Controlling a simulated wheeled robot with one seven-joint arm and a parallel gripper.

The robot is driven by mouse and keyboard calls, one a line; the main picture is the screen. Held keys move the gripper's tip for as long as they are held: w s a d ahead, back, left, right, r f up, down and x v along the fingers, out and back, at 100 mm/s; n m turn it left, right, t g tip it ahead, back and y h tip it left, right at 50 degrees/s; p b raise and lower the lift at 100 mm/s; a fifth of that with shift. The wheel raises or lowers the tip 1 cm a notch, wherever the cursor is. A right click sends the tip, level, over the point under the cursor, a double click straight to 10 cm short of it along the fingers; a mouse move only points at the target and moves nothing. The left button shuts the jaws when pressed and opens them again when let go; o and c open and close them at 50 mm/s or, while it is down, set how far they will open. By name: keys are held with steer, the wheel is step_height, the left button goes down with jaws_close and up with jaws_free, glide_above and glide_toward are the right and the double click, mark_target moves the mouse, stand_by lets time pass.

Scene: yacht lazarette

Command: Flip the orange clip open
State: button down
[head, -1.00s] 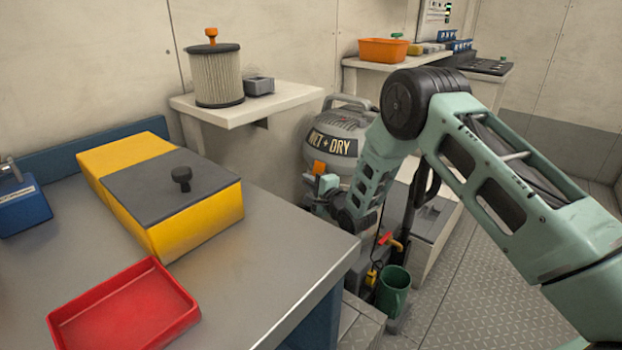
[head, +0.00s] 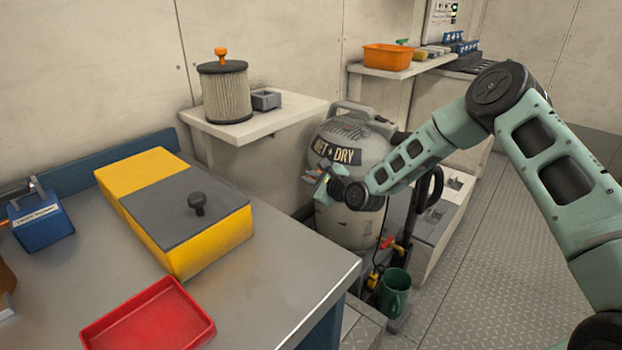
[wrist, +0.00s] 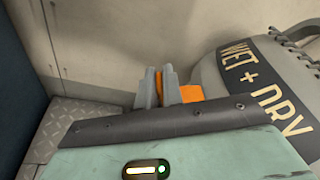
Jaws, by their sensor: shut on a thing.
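The orange clip (wrist: 191,94) is on the left side of the grey WET + DRY vacuum (head: 352,205) in the wrist view. A strip of orange shows between my gripper's two grey fingers, and a wider part sticks out to their right. My gripper (wrist: 159,88) is shut on the clip. In the head view my gripper (head: 318,176) is at the upper left of the vacuum's body, just below its label. There the clip is mostly hidden by the gripper, so I cannot tell how far it is tilted.
A workbench (head: 285,265) with a yellow box (head: 215,245) and a red tray (head: 150,318) is at the left. A shelf (head: 265,128) holding a filter (head: 226,95) is behind. Floor is clear at the right.

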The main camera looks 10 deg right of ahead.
steer(key=shift+s+f+m, duration=0.1)
steer(key=shift+f+m, duration=0.05)
steer(key=shift+m, duration=0.15)
steer(key=c, duration=1.5)
jaws_free()
steer(key=shift+c, duration=0.2)
steer(key=p+v, duration=0.1)
steer(key=v, duration=1.6)
steer(key=shift+d+r, duration=0.15)
steer(key=shift+r, duration=0.2)
